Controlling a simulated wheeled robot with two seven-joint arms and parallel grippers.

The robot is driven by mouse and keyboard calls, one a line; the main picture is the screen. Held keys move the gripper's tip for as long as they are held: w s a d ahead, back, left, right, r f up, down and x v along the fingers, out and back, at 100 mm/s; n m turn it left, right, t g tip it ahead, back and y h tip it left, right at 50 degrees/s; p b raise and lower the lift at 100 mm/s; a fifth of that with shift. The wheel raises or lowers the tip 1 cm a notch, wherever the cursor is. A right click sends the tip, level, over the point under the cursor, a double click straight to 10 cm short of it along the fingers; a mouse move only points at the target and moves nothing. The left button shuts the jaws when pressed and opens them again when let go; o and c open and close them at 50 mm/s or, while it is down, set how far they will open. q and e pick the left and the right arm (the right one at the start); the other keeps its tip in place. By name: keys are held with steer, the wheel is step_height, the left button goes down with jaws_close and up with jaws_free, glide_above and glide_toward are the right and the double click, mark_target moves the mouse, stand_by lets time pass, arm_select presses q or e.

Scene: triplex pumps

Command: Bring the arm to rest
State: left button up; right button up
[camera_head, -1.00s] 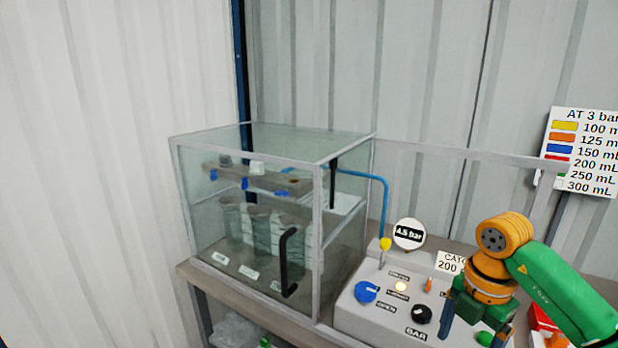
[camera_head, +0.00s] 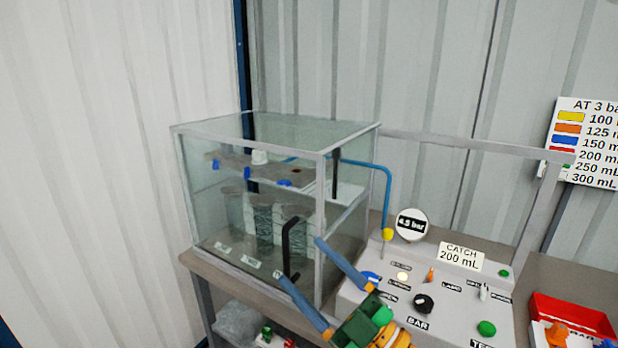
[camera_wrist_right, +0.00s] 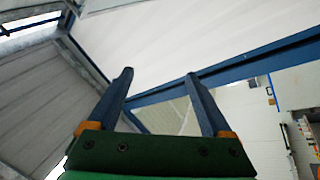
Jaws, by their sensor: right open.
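My right gripper (camera_head: 298,259) is open, with two blue fingers spread apart and nothing between them. In the head view it is low in the middle, in front of the glass case (camera_head: 208,240) and its black handle (camera_head: 291,248). I cannot tell whether a finger touches the case. The right wrist view shows the same open gripper (camera_wrist_right: 160,80) with the wall and blue frame beyond it. My left gripper is not in view.
The control panel (camera_head: 455,300) with knobs, buttons and a 4.5 bar gauge (camera_head: 412,225) stands right of the case. A sign reads CATCH 200 mL (camera_head: 461,256). A red bin (camera_head: 574,318) sits at the right. A colour chart (camera_head: 585,142) hangs behind.

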steer(key=w+d+f+m+t+h, duration=0.2)
steer(key=d+f+m+t+h, duration=0.3)
steer(key=d+m+h, duration=0.45)
steer(key=s+d+f+m+g+h, duration=0.2)
steer(key=d+f+m+g+h, duration=0.15)
steer(key=f, duration=0.35)
steer(key=s+d+f+m+g+h, duration=0.2)
steer(key=d+f+m+h, duration=0.15)
steer(key=f+h, duration=0.2)
steer(key=s+f+g+y, duration=0.1)
steer(key=s+f+g, duration=1)
steer(key=s+f, duration=1.1)
steer(key=f, duration=1)
steer(key=s+d+f+g, duration=0.2)
steer(key=s+f, duration=0.7)
steer(key=s, duration=0.3)
steer(key=shift+f, duration=0.4)
